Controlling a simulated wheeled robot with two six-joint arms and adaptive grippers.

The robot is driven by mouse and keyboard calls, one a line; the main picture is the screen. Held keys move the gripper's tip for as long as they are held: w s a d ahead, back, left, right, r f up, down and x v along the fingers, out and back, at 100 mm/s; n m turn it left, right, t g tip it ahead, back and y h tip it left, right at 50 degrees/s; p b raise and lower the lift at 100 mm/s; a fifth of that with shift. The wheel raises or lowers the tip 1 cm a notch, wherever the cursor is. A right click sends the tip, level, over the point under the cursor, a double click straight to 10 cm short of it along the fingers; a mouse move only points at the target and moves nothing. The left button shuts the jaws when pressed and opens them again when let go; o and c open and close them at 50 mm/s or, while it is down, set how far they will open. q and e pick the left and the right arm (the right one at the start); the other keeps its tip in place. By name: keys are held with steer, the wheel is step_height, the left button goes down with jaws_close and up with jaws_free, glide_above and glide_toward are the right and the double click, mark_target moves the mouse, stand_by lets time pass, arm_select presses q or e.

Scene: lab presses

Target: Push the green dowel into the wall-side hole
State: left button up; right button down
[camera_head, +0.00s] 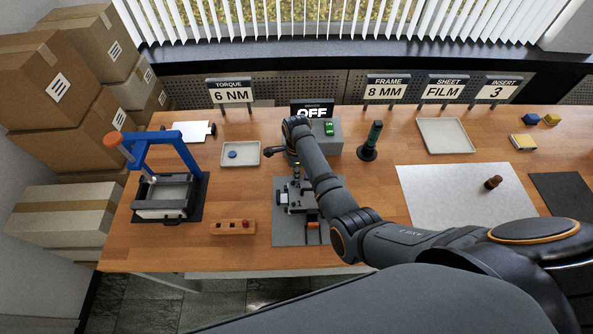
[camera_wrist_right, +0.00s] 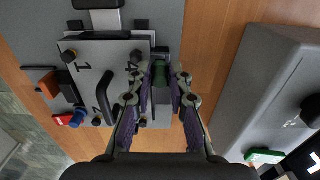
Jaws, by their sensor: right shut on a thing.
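The green dowel (camera_wrist_right: 160,73) shows in the right wrist view between the fingertips of my right gripper (camera_wrist_right: 164,84), which is shut on it. The dowel is at the edge of a grey fixture plate (camera_wrist_right: 100,62) marked 1 and 2, with a black handle and black knobs. I cannot tell whether the dowel's end is inside a hole. In the head view the fixture (camera_head: 297,197) sits on a grey base, and my right arm hides most of the gripper above it. My left gripper is not in view.
A grey box (camera_head: 329,138) with an OFF sign stands close behind the fixture. A wooden block (camera_head: 233,227) and a blue press (camera_head: 160,150) are to the left. Trays and a white sheet (camera_head: 450,195) lie farther along.

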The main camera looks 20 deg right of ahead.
steer(key=shift+r+p, duration=1.1)
steer(key=shift+r, duration=0.15)
steer(key=shift+f+b, duration=0.85)
steer(key=shift+f, duration=0.6)
steer(key=c, duration=1.2)
jaws_free()
steer(key=shift+o, duration=0.2)
steer(key=shift+r, duration=0.3)
step_height(320, 180, up, 12)
steer(key=shift+f, duration=0.25)
